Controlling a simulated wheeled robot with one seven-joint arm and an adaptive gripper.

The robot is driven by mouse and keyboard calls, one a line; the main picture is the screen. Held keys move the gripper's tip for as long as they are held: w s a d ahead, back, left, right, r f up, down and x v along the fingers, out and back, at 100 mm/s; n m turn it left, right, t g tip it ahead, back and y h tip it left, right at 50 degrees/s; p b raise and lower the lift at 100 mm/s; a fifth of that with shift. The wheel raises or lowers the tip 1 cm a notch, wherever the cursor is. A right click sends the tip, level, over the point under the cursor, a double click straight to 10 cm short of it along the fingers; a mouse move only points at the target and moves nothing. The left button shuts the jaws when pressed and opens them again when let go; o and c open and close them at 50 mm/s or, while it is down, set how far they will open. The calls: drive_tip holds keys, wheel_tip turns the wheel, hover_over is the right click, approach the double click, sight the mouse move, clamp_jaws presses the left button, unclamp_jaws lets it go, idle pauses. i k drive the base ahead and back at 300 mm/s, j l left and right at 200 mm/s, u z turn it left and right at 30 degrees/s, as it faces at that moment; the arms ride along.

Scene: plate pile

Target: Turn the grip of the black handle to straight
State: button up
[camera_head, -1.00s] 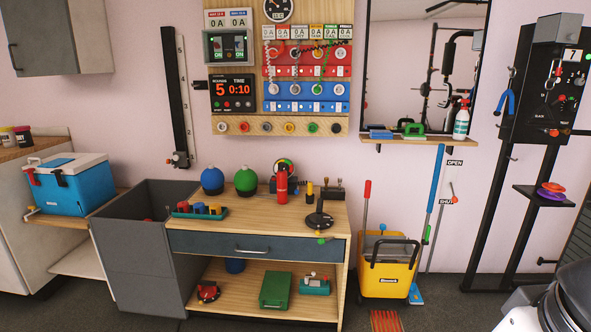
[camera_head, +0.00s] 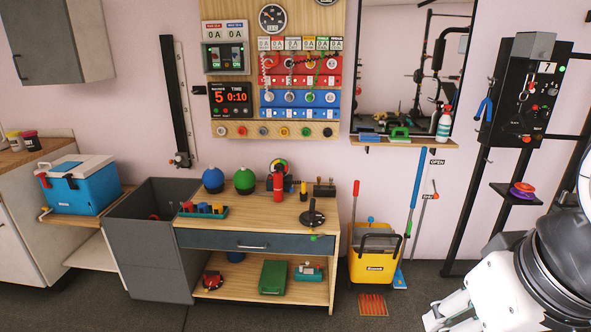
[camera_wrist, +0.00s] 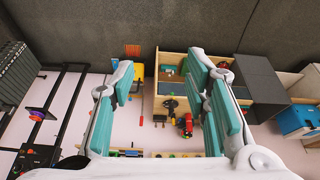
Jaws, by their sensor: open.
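A black handle (camera_head: 312,214) stands on the right part of the wooden bench (camera_head: 262,207). It has a round dark base and an upright stem; which way its grip is turned is too small to tell. In the wrist view, where the room appears upside down, the black handle (camera_wrist: 169,104) shows small between the fingers. My gripper (camera_wrist: 168,78) is open and empty, its teal finger pads wide apart, far from the bench. In the head view my gripper (camera_head: 447,317) shows partly at the lower right edge, well right of the bench.
A red cylinder (camera_head: 278,187) and a tray of coloured blocks (camera_head: 203,211) stand on the bench. A yellow bucket (camera_head: 374,262) is on the floor right of it. A black rack (camera_head: 520,95) stands at the right. Floor before the bench is mostly clear.

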sight(312, 215)
drive_tip(key=i+j+u, duration=0.2)
drive_tip(key=i, duration=0.9)
drive_tip(key=i+j+u, duration=0.15)
drive_tip(key=i, duration=0.9)
